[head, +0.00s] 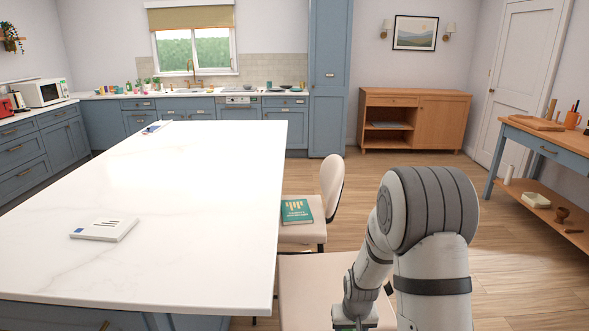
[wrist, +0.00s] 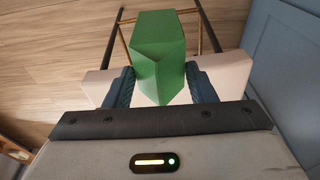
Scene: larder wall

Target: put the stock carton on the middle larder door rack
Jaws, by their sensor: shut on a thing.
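A green carton (wrist: 158,55) with a sloped, folded end is between the fingers of my gripper (wrist: 161,88) in the wrist view, and the gripper is shut on it. No label shows on the faces in view. In the head view my arm reaches down at the lower right, over a pale chair, and only a sliver of green shows at the bottom edge. A tall blue cabinet (head: 329,85) stands at the back with its door shut. No door rack is in view.
A pale chair (head: 305,290) is under my arm; another holds a teal book (head: 297,211). A wooden sideboard (head: 440,123) and side table (head: 550,140) stand right. Floor between is clear.

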